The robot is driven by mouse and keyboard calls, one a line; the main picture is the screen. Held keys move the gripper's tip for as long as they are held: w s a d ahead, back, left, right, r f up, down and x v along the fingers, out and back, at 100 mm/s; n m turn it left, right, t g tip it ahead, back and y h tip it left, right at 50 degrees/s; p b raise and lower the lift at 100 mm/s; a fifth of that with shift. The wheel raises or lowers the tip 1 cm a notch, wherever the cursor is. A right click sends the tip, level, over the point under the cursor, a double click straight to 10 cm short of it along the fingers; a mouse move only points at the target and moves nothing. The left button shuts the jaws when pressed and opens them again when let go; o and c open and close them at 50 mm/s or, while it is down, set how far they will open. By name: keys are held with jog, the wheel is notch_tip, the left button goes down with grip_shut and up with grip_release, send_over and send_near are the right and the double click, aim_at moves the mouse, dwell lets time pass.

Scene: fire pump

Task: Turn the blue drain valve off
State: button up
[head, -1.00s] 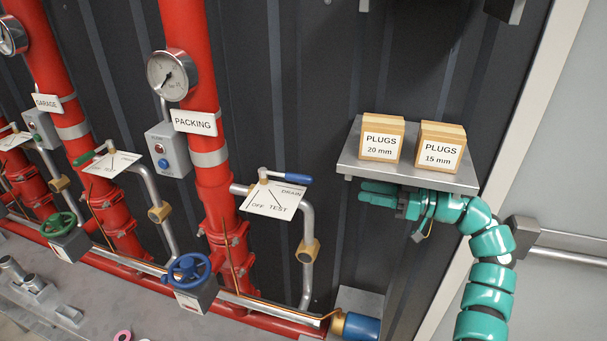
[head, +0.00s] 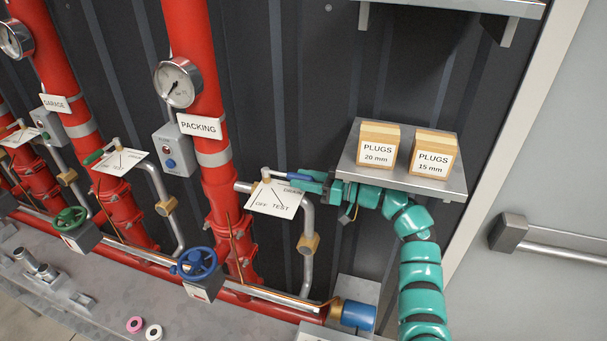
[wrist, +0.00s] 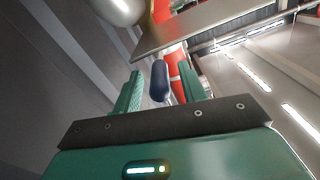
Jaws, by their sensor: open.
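The drain valve's blue lever handle (head: 297,176) sticks out to the right from the brass valve on the PACKING pipe, toward the word DRAIN on the white OFF/TEST/DRAIN plate (head: 272,203). My gripper (head: 304,183) is at the handle's right end, below and left of the shelf. In the wrist view the dark blue handle (wrist: 160,82) lies between the two green fingers of my gripper (wrist: 160,75), with gaps on both sides. My gripper is open. Contact with the handle is not visible.
A metal shelf (head: 352,165) with two PLUGS boxes, 20 mm (head: 376,150) and 15 mm (head: 432,160), hangs just above my arm. A blue handwheel (head: 197,263) sits lower left. A valve with a green handle (head: 94,157) stands on the left pipe. A grey door is at right.

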jog(key=shift+w+a, duration=0.1)
jog(key=shift+a, duration=0.1)
grip_shut()
jog(key=shift+a+f, duration=0.1)
